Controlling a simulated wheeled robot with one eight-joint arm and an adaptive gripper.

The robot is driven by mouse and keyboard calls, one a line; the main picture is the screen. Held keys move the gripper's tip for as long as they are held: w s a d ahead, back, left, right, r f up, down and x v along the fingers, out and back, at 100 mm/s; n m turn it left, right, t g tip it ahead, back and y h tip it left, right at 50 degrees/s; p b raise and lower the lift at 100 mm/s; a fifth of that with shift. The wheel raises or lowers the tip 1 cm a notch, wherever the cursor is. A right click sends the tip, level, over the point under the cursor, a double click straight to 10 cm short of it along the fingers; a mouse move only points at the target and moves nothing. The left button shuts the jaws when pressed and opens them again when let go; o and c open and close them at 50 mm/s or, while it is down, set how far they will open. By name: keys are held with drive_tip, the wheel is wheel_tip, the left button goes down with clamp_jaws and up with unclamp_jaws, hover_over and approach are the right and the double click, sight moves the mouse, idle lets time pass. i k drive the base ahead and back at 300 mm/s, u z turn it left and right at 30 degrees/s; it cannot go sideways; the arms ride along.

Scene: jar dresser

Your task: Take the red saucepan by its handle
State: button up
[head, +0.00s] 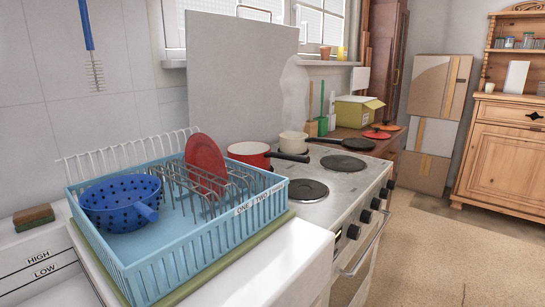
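The red saucepan (246,159) stands on the stove at its back left, in the head view. Its black handle (288,157) points right, over the stove top. The dish rack partly hides the pan's lower front. My gripper is not in view.
A cream saucepan (292,143) with a black handle stands just behind the red one. Two dark hotplates on the stove (325,187) are bare. A blue dish rack (180,255) with a blue colander (118,208) and red plate (206,160) stands in front. Open floor (430,250) lies right.

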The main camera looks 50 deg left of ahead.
sight(267, 161)
drive_tip(key=i, duration=2.25)
drive_tip(key=u, duration=3.05)
